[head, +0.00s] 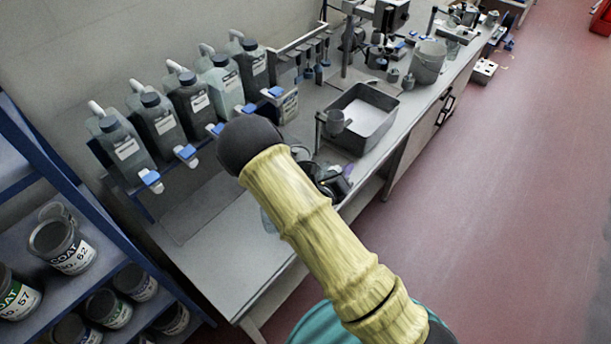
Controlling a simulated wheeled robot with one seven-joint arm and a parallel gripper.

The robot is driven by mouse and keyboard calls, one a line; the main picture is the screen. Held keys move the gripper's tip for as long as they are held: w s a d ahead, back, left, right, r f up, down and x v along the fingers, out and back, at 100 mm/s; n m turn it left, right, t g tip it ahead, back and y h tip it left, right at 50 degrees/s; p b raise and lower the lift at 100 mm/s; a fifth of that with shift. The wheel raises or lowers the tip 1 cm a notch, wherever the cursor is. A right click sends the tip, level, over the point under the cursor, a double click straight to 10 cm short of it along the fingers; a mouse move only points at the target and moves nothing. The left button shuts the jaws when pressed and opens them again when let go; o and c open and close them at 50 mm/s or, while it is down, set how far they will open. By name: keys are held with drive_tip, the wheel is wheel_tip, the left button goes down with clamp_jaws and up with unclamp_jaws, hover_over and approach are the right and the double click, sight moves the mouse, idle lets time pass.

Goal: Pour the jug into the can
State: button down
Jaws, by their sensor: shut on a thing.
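My gripper (332,182) is a dark shape at the bench's front edge, mostly hidden behind my yellow-sleeved arm. It is shut on the jug, of which only a pale, bluish sliver (268,221) seems to show left of the arm. The jug's tilt and contents are hidden. Several labelled cans stand on the blue shelf at the left, among them an open-looking can (62,245). I cannot tell which can the task means, and one may be hidden behind my arm.
Several capped bottles (157,125) with blue-tipped taps line the wall. A grey tray (362,117) and a small cup on a stand (337,122) are on the bench. A bucket (428,62) stands farther back. The blue shelf (55,190) borders the left; red floor (500,200) is clear at right.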

drive_tip(key=shift+s+d+m, duration=0.15)
drive_tip(key=shift+m, duration=0.15)
drive_tip(key=f+m+b, duration=0.1)
drive_tip(key=d+f+b, duration=0.1)
drive_tip(key=b, duration=0.1)
drive_tip(key=shift+s+f+m+t, duration=0.1)
drive_tip(key=shift+s+m+t, duration=0.3)
drive_tip(key=s+d+f+m+b, duration=0.2)
drive_tip(key=f+m+b, duration=0.1)
drive_tip(key=b, duration=0.3)
drive_tip(key=s+d+f+m+t+b, duration=0.1)
drive_tip(key=d+f+m+b, duration=0.1)
drive_tip(key=f+b, duration=0.4)
drive_tip(key=shift+s+d+f+m+b, duration=0.35)
drive_tip(key=shift+m+b, duration=0.2)
drive_tip(key=shift+m, duration=0.35)
drive_tip(key=shift+t+y, duration=0.3)
